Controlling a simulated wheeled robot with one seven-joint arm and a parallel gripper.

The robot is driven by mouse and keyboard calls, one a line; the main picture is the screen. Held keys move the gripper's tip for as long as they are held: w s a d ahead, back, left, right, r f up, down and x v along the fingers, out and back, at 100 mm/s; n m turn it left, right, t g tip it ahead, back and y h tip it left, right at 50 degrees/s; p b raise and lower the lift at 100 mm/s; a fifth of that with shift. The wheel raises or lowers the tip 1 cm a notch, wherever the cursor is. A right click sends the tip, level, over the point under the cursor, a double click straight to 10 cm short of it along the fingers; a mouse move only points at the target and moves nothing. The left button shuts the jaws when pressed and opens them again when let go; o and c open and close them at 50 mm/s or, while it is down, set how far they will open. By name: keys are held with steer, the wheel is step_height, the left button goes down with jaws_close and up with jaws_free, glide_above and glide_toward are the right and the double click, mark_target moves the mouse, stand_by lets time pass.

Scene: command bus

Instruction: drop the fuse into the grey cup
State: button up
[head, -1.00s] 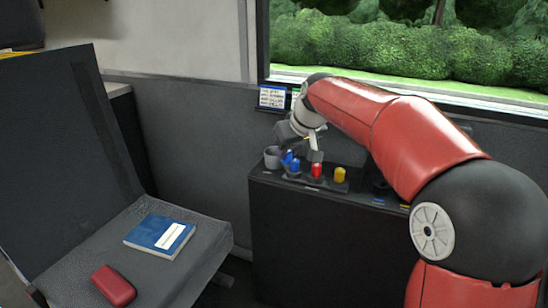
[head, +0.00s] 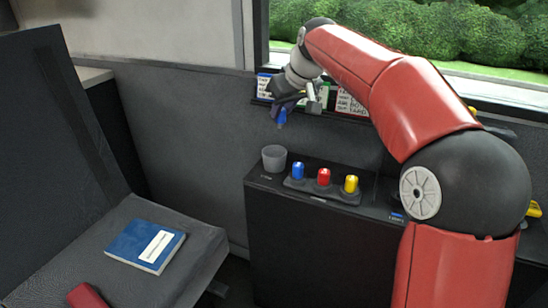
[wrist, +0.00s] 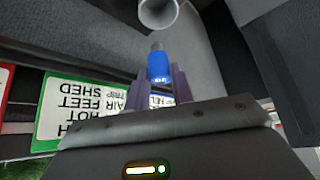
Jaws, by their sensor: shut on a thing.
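My gripper (head: 286,108) is shut on a blue fuse (head: 281,119), which hangs below the fingers. The wrist view shows the fuse (wrist: 158,66) between the two fingers, its grey tip pointing away from them. The grey cup (head: 274,162) stands upright on the left end of the black cabinet top. In the head view the held fuse is above the cup and slightly to its right, clearly apart from it. In the wrist view the cup (wrist: 157,14) shows at the top edge, beyond the fuse's tip, with its opening partly cut off.
A dark rack (head: 311,190) right of the cup holds a blue piece (head: 298,171), a red piece (head: 324,177) and a yellow piece (head: 351,184). Signs (head: 350,105) stand along the window ledge. A seat (head: 190,245) with a blue book (head: 146,245) is at the left.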

mark_target(282, 126)
steer(key=shift+f+b, duration=2)
steer(key=shift+f, duration=0.4)
steer(key=o, duration=1)
steer(key=v, duration=0.8)
steer(key=shift+w+p, duration=0.1)
steer(key=shift+p, duration=0.3)
